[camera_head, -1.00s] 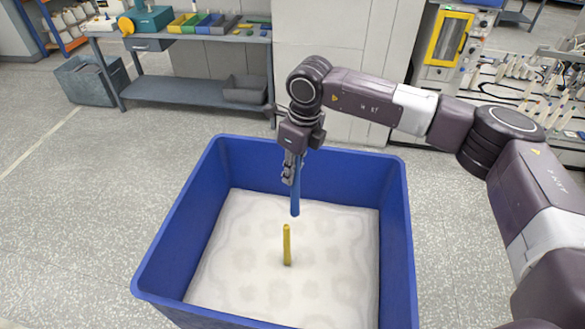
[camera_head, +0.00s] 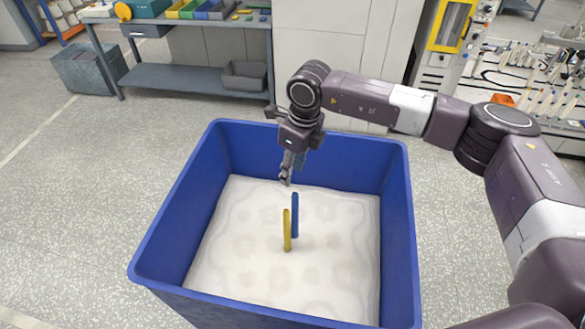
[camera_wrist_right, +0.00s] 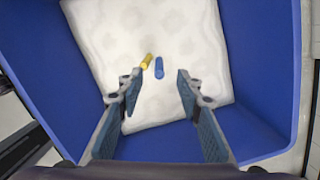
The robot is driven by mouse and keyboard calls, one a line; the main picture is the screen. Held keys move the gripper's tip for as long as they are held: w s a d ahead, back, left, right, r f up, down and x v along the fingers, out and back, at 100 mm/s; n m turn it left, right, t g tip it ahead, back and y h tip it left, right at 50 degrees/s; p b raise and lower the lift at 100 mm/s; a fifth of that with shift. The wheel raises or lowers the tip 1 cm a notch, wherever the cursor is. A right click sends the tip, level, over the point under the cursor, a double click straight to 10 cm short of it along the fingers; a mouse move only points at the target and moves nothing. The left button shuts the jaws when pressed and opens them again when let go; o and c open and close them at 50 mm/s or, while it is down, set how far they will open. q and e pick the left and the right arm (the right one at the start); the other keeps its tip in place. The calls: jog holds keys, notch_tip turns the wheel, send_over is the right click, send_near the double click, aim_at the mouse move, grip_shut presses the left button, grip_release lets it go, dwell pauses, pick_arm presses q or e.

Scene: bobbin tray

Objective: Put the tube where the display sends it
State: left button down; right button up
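A blue tube (camera_head: 295,216) stands upright in the white padded bottom (camera_head: 330,270) of the blue bin, just behind and right of a yellow tube (camera_head: 287,230). My right gripper (camera_head: 285,181) is above the bin, higher than the tubes. In the right wrist view its fingers (camera_wrist_right: 154,92) are spread with nothing between them. There the blue tube (camera_wrist_right: 159,67) and the yellow tube (camera_wrist_right: 147,61) show end-on beyond the fingertips, apart from them. My left gripper is not in view. No display can be made out.
The tall walls of the blue bin (camera_head: 400,215) surround the tubes and lie close around my right gripper. A grey workbench (camera_head: 190,75) with coloured trays stands behind left. A machine with a yellow-framed door (camera_head: 449,33) stands behind right.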

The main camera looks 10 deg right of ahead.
jog(key=shift+r, duration=0.2)
notch_tip(320, 180, up, 11)
jog(key=s+d, duration=0.1)
jog(key=shift+s+d+r, duration=0.15)
jog(key=shift+d+r, duration=0.05)
dwell(0.6)
